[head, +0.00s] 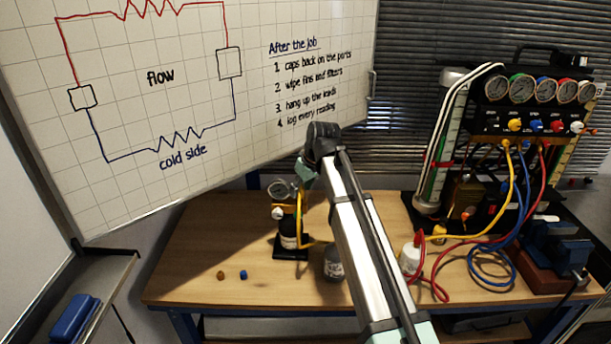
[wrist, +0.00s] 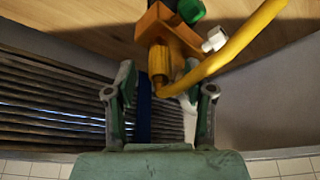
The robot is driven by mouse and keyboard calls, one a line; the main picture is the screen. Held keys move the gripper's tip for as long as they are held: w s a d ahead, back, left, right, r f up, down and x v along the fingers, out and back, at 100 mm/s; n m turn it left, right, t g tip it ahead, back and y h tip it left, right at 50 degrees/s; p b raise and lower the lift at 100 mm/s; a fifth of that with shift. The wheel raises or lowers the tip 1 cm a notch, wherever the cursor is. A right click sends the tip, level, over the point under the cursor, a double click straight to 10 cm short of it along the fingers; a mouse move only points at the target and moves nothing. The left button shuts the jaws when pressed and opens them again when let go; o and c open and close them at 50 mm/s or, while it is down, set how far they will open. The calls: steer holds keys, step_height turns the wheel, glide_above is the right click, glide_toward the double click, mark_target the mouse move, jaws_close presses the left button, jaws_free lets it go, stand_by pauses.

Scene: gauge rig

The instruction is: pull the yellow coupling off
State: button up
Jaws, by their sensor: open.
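The yellow coupling (wrist: 159,66) sits on the underside of an orange block (wrist: 176,36) in the wrist view. A yellow hose (wrist: 236,48) runs from its lower end to the upper right. My gripper (wrist: 158,84) is open, one finger to each side of the coupling's lower end, with gaps visible on both sides. I cannot tell whether the coupling is fully between the pads in depth. In the head view my gripper (head: 306,176) is beside the small gauge stand, whose yellow hose (head: 300,212) hangs down. The coupling is too small or hidden there.
A green knob (wrist: 191,10) and a white knob (wrist: 214,40) are close to the coupling. A grey jar (head: 334,266) and a white bottle (head: 409,258) stand on the bench (head: 195,255). The gauge panel (head: 530,118) with hoses fills the right. The bench's left is mostly clear.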

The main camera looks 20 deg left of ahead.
steer(key=shift+x, duration=0.85)
jaws_close()
